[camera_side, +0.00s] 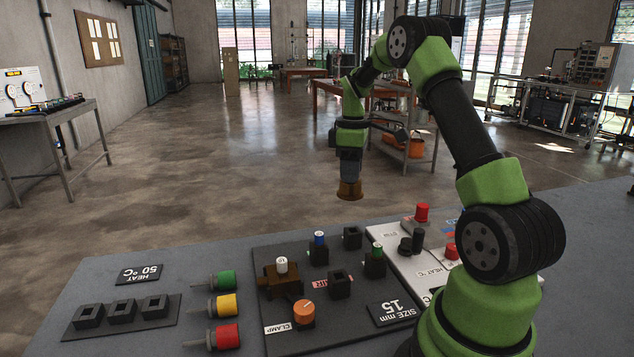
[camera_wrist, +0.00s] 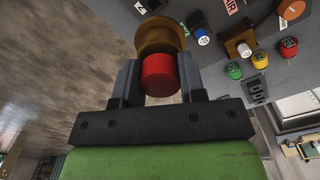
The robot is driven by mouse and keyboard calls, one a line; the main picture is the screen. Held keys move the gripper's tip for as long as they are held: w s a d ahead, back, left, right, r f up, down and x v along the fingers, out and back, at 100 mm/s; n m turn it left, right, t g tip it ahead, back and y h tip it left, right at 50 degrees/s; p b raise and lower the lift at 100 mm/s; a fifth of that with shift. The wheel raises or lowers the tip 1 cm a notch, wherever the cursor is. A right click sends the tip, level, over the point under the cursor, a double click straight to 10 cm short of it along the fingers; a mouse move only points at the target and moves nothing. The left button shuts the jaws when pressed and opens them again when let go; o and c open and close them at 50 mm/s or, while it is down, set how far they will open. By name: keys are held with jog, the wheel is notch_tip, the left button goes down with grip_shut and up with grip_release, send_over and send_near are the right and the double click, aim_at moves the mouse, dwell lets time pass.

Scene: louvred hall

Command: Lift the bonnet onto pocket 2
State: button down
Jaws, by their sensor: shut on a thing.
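My gripper (camera_side: 350,170) is raised above the far edge of the dark board (camera_side: 262,250). In the wrist view its two grey fingers (camera_wrist: 160,82) are shut on a part with a red cylindrical end (camera_wrist: 160,75) and a wide brown round body (camera_wrist: 160,36) beyond it. I take this to be the bonnet; its brown body (camera_side: 349,189) hangs below my gripper in the side view, touching nothing beneath. Black square pockets are on the board: two look empty, one at the back (camera_side: 352,238) and one in front (camera_side: 340,285). I cannot read which is pocket 2.
A brown block (camera_side: 282,279) with a white cap and an orange clamp knob (camera_side: 304,313) stand on the board. Blue (camera_side: 319,239) and green (camera_side: 376,249) caps stand in sockets. A black strip (camera_side: 122,312) with three square holes lies left. Red knobs rise from the white panel (camera_side: 420,265).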

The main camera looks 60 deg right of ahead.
aim_at(355, 198)
jog(key=shift+s+d, duration=0.3)
jog(key=shift+d, duration=0.2)
jog(key=shift+s+d+f, duration=0.1)
jog(key=shift+f, duration=3.6)
jog(key=shift+f, duration=0.8)
jog(key=c, duration=0.6)
grip_release()
